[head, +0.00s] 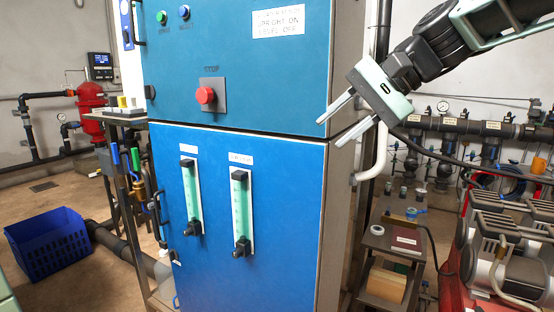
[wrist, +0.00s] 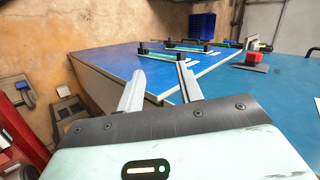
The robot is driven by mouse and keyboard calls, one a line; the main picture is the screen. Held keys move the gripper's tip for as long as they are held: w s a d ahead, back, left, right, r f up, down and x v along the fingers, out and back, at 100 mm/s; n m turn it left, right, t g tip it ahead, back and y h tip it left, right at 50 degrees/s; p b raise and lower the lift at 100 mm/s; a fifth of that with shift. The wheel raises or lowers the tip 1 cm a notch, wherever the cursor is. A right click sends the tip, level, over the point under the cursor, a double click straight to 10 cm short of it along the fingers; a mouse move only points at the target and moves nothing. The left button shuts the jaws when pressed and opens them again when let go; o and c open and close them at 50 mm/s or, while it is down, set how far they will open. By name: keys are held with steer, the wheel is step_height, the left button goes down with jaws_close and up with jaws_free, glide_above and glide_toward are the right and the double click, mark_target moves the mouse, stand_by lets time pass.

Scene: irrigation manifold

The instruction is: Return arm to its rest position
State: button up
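My arm (head: 430,50) reaches in from the upper right of the head view. My gripper (head: 320,136) hangs tilted down and left in front of the right edge of the blue cabinet (head: 285,190). Its two fingers stand apart with nothing between them. In the wrist view the gripper (wrist: 160,72) also shows spread, empty fingers pointing toward the cabinet face. I cannot tell whether the fingertips touch the cabinet.
The cabinet carries a red stop button (head: 205,95) and two flow gauges (head: 240,212). A small cart (head: 392,240) and a motor-pump unit (head: 510,235) stand at right. A blue crate (head: 50,250) sits on the floor at left. A curved pale pipe handle (head: 376,160) is near the gripper.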

steer(key=s+a+f+n+g+h, duration=0.2)
steer(key=s+a+f+n+h, duration=0.15)
steer(key=s+f, duration=1)
steer(key=s+d+f+n+h, duration=0.2)
steer(key=s+d+f+n, duration=0.1)
steer(key=s+f, duration=0.35)
steer(key=s+d+f+n+h, duration=0.3)
steer(key=s+f+n, duration=0.15)
steer(key=s, duration=0.25)
step_height(320, 180, up, 12)
steer(key=p, duration=1.2)
steer(key=shift+d+f+g, duration=0.2)
steer(key=shift+d+g, duration=0.1)
steer(key=shift+d, duration=0.1)
